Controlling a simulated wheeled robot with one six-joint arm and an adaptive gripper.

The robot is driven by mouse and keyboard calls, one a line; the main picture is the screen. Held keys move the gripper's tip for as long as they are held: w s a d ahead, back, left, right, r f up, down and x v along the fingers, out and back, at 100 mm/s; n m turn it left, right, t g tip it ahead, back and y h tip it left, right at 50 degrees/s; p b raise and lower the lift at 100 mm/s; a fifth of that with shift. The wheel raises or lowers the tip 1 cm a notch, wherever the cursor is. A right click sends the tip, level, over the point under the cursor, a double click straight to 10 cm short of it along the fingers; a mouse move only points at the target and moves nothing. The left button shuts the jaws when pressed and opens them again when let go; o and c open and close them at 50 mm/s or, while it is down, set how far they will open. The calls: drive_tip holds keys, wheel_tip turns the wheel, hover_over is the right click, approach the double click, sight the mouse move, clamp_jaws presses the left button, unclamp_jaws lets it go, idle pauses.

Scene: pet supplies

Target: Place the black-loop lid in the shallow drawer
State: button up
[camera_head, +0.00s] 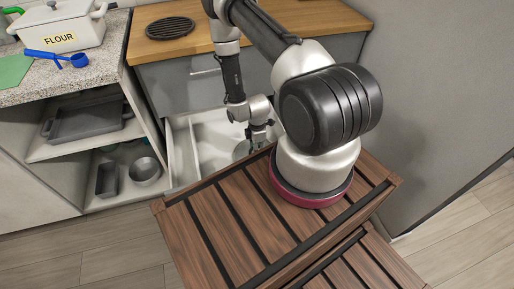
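My gripper (260,136) points down over an open white drawer (212,142) low in the grey cabinet. It is small and partly behind my arm, so whether its fingers are open or shut is unclear. A grey-green rounded piece (241,150) shows beside the gripper in the drawer area. It may be the lid, but no black loop can be made out, and I cannot tell whether the gripper touches it. The right part of the drawer is hidden by my arm and wooden-slatted body top.
A closed grey drawer front with a handle (205,72) is above the open drawer. A round black trivet (170,27) lies on the wooden counter. At left stand a FLOUR container (62,27), a blue scoop (60,57) and shelves with pans (88,121).

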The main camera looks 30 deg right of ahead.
wheel_tip(320, 180, up, 43)
drive_tip(key=w+a+m+t, duration=0.1)
drive_tip(key=w+m+t, duration=0.15)
drive_tip(key=m, duration=0.45)
drive_tip(key=s+a+r+m+t, duration=0.1)
drive_tip(key=s+r+m, duration=0.6)
drive_tip(key=s+r, duration=1.2)
drive_tip(key=shift+a+r+m+t, duration=0.15)
drive_tip(key=shift+a+m+t, duration=0.25)
drive_tip(key=shift+a, duration=0.15)
